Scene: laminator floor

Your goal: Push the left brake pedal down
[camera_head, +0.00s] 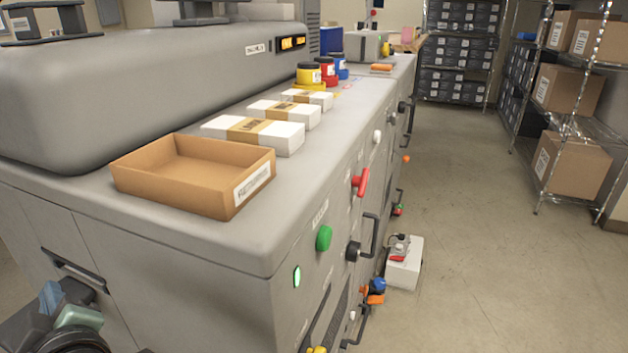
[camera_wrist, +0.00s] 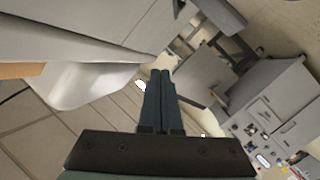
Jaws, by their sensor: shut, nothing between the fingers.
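I cannot make out the left brake pedal in either view; the foot of the machine is mostly out of frame or hidden. The grey laminator (camera_head: 230,245) fills the left and middle of the head view, and its front carries several knobs, levers and handles. In the wrist view my gripper (camera_wrist: 160,76) is shut, its two dark fingers side by side with nothing between them. It points over a tiled floor (camera_wrist: 110,110) and touches nothing that I can see. Part of my arm shows at the lower left of the head view.
An open cardboard tray (camera_head: 160,182) and several white boxes lie on the laminator top. A green button (camera_head: 323,238), a red lever (camera_head: 361,181) and black handles stick out of its front. A white box (camera_head: 404,268) stands on the floor. The aisle (camera_head: 470,220) toward the shelves is clear.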

